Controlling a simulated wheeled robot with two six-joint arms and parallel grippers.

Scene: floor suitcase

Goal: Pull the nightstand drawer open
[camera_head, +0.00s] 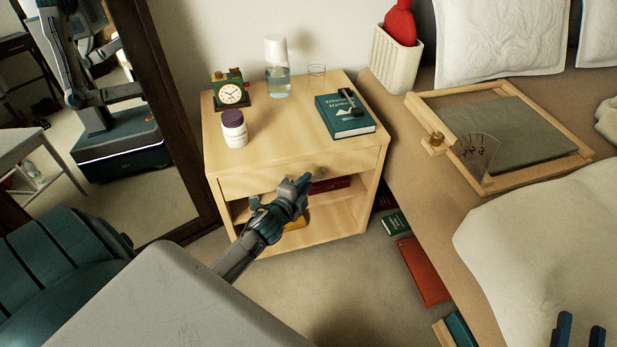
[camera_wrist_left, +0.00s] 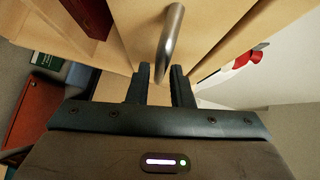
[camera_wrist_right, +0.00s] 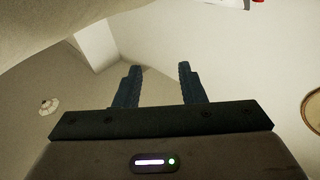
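The wooden nightstand (camera_head: 215,150) stands against the wall, with its drawer front (camera_head: 245,182) closed and flush above an open shelf. A metal bar handle (camera_wrist_left: 172,40) shows in the left wrist view; in the head view my gripper mostly hides it. My left gripper (camera_head: 303,182) is at the drawer front. In the left wrist view its fingers (camera_wrist_left: 162,75) are parted, with the near end of the handle between them and slim gaps at the sides; contact is unclear. My right gripper (camera_head: 580,330) is at the lower right, open and empty in its wrist view (camera_wrist_right: 157,75).
On the nightstand top are a clock (camera_head: 231,95), a purple-capped bottle (camera_head: 234,130), a glass carafe (camera_head: 278,80) and a green book (camera_head: 345,116). A bed with a wooden tray (camera_head: 480,187) is at right. Books (camera_head: 422,270) lie on the floor beside it. A mirror stands at left.

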